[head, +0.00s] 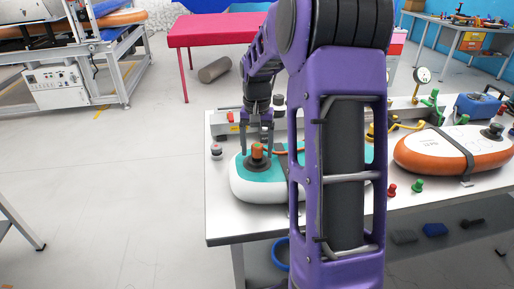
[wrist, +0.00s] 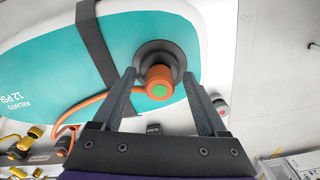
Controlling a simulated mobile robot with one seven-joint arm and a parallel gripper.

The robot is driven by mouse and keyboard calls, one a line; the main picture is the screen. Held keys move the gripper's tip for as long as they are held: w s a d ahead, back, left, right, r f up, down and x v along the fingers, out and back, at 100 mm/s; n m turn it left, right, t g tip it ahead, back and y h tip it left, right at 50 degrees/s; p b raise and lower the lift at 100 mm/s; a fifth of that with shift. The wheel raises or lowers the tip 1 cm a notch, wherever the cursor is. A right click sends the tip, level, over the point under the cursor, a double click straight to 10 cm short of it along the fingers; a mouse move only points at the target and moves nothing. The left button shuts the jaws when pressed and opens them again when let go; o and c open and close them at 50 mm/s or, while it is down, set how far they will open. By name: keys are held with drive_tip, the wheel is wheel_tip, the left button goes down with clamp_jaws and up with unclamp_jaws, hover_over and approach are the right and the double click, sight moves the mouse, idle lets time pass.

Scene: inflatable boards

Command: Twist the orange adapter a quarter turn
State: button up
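The orange adapter (wrist: 159,80) stands in a dark round valve base on the teal and white board (wrist: 60,58). It has a green centre, and an orange hose (wrist: 88,106) runs from it to the left in the wrist view. In the head view the adapter (head: 257,151) sits near the board's left end. My gripper (wrist: 163,85) is open, with one finger on each side of the adapter. Gaps show between the fingers and the adapter in the wrist view. My purple arm hides the right part of this board in the head view.
A dark strap (wrist: 95,45) crosses the board. A grey and red knob (head: 216,151) stands left of the board on the white table (head: 226,228). An orange and white board (head: 455,150) lies at the right. Red (head: 391,190) and green (head: 417,185) fittings stand near the front.

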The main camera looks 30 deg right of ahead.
clamp_jaws()
drive_tip(key=shift+r+n+p, duration=0.15)
drive_tip(key=shift+n+p, duration=0.45)
drive_tip(key=shift+n, duration=0.5)
drive_tip(key=n, duration=0.2)
drive_tip(key=shift+d+n+p, duration=0.1)
drive_tip(key=shift+n+p, duration=0.3)
drive_tip(key=n+p, duration=0.1)
drive_tip(key=n, duration=0.2)
drive_tip(key=shift+p, duration=0.35)
drive_tip(key=shift+n, duration=0.7)
drive_tip(key=shift+s+f+n, duration=0.1)
drive_tip(key=shift+f+n, duration=0.1)
drive_tip(key=shift+n, duration=0.1)
drive_tip(key=shift+p, duration=0.3)
